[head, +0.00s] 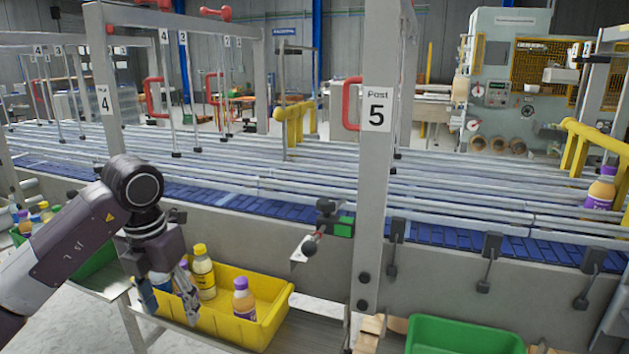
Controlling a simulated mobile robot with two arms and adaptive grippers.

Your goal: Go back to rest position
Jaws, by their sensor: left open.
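My left gripper (187,296) hangs from the arm on the left of the head view, fingers pointing down over the left part of a yellow crate (266,318). Its fingers are open. In the crate stand a yellow-capped bottle (204,275) just right of the fingers and a purple-capped bottle (244,300) further right. Other bottles at the crate's left end are partly hidden by the gripper, and I cannot tell whether the fingers touch any. My right gripper is not in view.
A conveyor with blue belts (290,208) and metal rails runs behind the crate. The grey post marked 5 (372,200) stands right of it. A green crate (462,335) is at the lower right. A purple-capped bottle (601,190) stands on the conveyor at far right.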

